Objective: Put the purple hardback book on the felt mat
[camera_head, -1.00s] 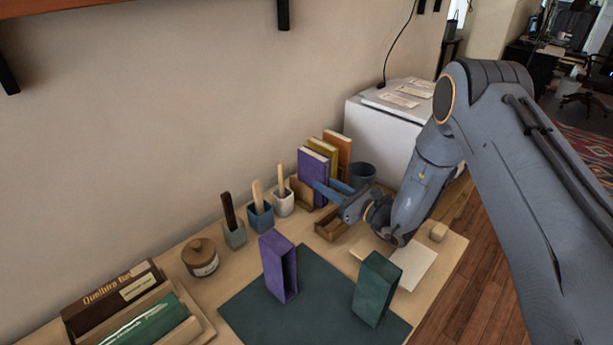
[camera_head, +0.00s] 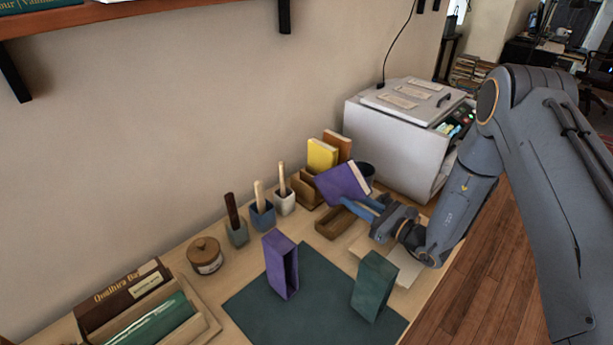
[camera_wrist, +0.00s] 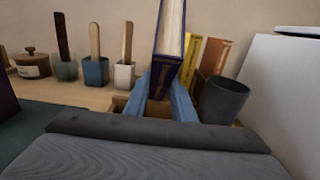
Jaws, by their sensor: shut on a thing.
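The purple hardback book (camera_head: 340,182) is held in my gripper (camera_head: 359,205), tilted, above the desk in front of the book rack (camera_head: 307,187). In the wrist view the book (camera_wrist: 168,45) stands up between the blue fingers of my gripper (camera_wrist: 166,100), with its spine and pale page edge showing. My gripper is shut on its lower part. The dark green felt mat (camera_head: 320,292) lies on the desk to the lower left of the gripper. A purple hollow upright case (camera_head: 276,262) and a green upright case (camera_head: 373,285) stand on it, with bare mat between them.
A yellow book (camera_head: 321,155) and an orange book (camera_head: 338,146) stand in the rack. A dark cup (camera_head: 366,170), a wooden tray (camera_head: 334,223) and a white machine (camera_head: 397,135) are close by. Brush pots (camera_head: 262,215) and a lidded jar (camera_head: 205,256) line the wall side.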

